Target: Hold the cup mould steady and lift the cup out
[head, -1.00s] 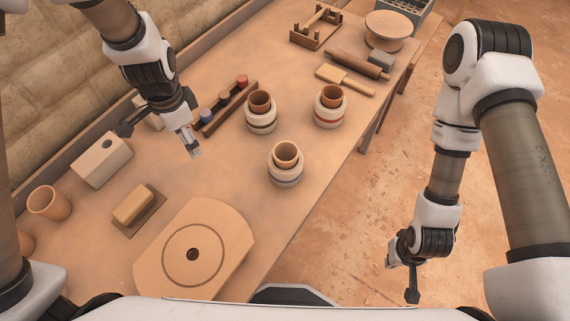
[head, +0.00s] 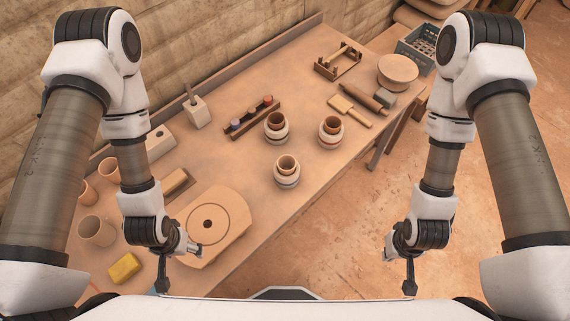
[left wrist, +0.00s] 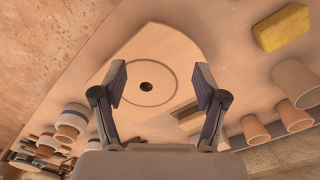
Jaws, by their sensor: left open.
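Three pale, banded cup moulds stand upright on the table in the head view: a back left one (head: 275,136), a right one (head: 330,140) and a front one (head: 286,181). Each has a brown cup in its top: back left cup (head: 276,119), right cup (head: 332,124), front cup (head: 287,163). My left gripper (head: 184,258) is open and empty by the table's near edge, away from the moulds. The left wrist view shows its two spread fingers (left wrist: 160,85). My right gripper (head: 398,268) hangs off the table's right side, its fingers apart and empty.
A round-holed board (head: 228,211) lies near my left gripper. A yellow sponge (head: 124,268) and several clay pots (head: 96,231) are at the left. A rolling pin (head: 364,95) lies at the far right.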

